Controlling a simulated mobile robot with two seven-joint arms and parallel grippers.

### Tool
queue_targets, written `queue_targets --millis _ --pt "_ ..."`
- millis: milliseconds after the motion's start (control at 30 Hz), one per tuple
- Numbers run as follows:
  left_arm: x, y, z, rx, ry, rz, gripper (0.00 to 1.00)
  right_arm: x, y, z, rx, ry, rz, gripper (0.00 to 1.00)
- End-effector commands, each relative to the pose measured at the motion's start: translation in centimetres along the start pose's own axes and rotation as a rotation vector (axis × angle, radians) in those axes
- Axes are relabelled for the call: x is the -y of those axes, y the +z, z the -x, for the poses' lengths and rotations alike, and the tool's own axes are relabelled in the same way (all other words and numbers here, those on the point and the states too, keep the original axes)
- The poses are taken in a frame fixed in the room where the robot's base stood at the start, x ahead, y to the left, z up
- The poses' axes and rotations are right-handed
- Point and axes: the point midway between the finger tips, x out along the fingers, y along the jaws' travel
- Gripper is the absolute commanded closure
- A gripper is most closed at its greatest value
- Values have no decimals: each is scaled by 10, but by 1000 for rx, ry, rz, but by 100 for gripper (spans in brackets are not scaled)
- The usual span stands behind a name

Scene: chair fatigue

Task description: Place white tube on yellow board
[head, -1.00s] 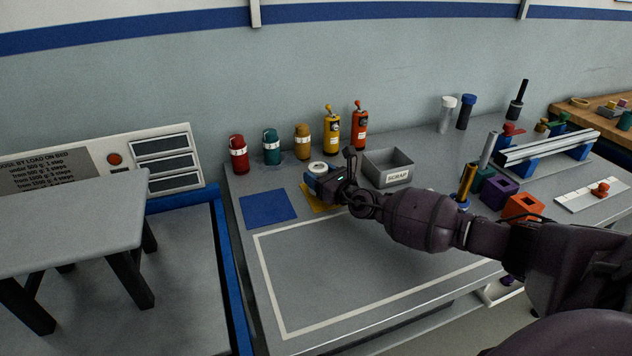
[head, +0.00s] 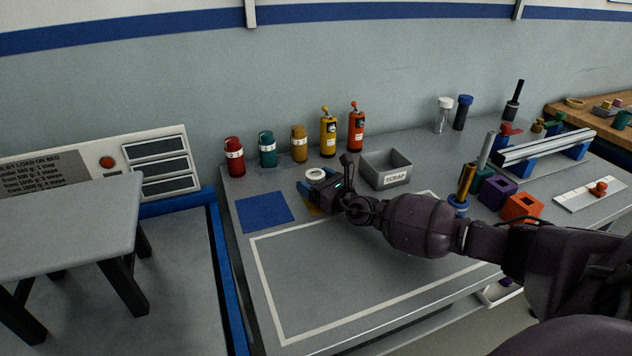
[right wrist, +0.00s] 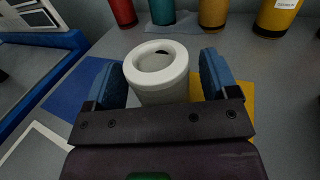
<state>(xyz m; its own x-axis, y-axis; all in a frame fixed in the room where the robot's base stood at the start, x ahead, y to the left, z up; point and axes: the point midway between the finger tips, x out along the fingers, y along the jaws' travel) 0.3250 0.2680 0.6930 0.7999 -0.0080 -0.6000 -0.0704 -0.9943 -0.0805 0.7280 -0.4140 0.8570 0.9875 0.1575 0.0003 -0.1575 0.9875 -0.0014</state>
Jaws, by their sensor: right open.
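The white tube (head: 315,175) is a short, thick-walled cylinder with a round hole in its top. It stands upright at the back of the bench and also shows in the right wrist view (right wrist: 160,84). My right gripper (head: 318,187) is open, with its two blue fingers (right wrist: 160,70) on either side of the tube. The yellow board (head: 313,210) is mostly hidden by my gripper; in the right wrist view it shows to the right of the tube (right wrist: 238,93). The tube's base is hidden, so I cannot tell exactly what it rests on. My left gripper is out of view.
A blue board (head: 265,209) lies left of the tube. Several coloured bottles (head: 299,145) stand behind it. A grey scrap bin (head: 387,170) is close on the right. A white-outlined area (head: 340,285) in front is clear below my arm.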

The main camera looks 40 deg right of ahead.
Motion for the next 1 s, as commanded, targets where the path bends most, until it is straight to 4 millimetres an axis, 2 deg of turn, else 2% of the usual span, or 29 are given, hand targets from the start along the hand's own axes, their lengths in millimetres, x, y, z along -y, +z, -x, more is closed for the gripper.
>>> queue_targets --millis 167,700,1000 --pt "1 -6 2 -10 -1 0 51 0 5 3 1 0 0 20" --pt "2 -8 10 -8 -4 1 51 0 4 90 -2 -1 0 20" --pt "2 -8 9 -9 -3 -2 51 0 3 117 -1 -2 -1 20"
